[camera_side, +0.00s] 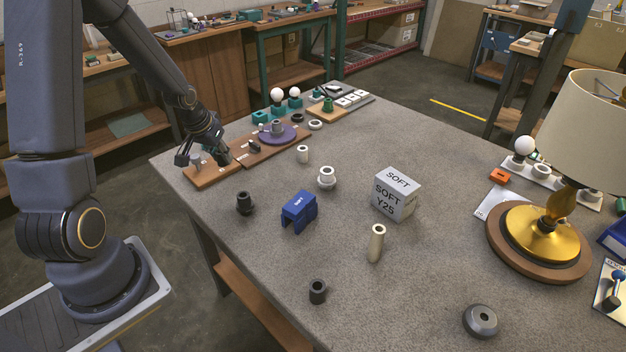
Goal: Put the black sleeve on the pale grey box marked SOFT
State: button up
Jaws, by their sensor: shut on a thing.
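The pale grey box (396,194) marked SOFT and Y25 stands right of the table's middle, with nothing on its top. A dark hollow cylinder (318,291), which looks like a sleeve, stands upright near the table's front edge. A black stepped part (244,203) stands farther left. I cannot tell for sure which one is the black sleeve. My gripper (203,160) is low over the wooden board at the table's left edge, far from the box. It is shut on a small part, mostly hidden and too small to identify.
The wooden board (262,153) holds a purple disc (277,135). A gold-based lamp (540,236) stands at right. The front middle is mostly clear.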

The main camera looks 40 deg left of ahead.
jog(key=w+d+r+m+h, duration=0.1)
jog(key=w+d+r+m, duration=0.1)
jog(key=w+d+r, duration=0.35)
jog(key=w+d+r+m, duration=0.1)
jog(key=w+d+r, duration=0.2)
jog(key=w+d, duration=0.4)
jog(key=d+r+m+h, duration=0.1)
jog(key=d+r+m, duration=0.15)
jog(key=d, duration=0.75)
jog(key=d+r+m+h, duration=0.1)
jog(key=d+r+m, duration=0.15)
jog(key=d, duration=0.75)
send_over(402, 178)
jog(key=s, duration=0.2)
jog(key=f, duration=1)
jog(key=shift+w+a, duration=0.15)
jog(key=shift+w, duration=0.1)
jog(key=shift+f, duration=1.5)
